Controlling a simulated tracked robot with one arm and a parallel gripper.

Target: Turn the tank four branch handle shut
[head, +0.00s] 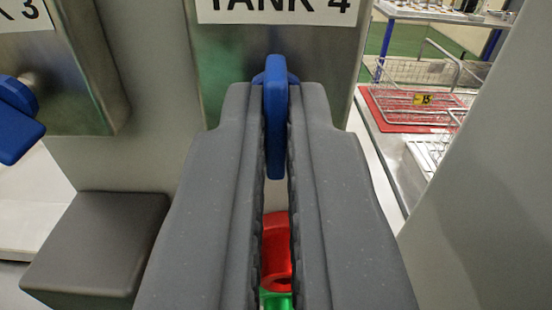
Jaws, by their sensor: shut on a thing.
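The tank four branch handle (275,115) is a blue lever on a metal plate under the sign "TANK 4" (280,8). It points straight down in the picture. My gripper (275,100) fills the middle of the head view, its two grey fingers shut on the blue handle from both sides. The handle's top and front edge show between the fingers; its sides are hidden by them.
A second blue handle (15,118) is on the plate marked 3 at the left. A dark grey block (95,245) sits at lower left. Red (276,252) and green (275,300) parts show between my fingers. A wire basket (425,90) stands on a red mat (385,112) at right.

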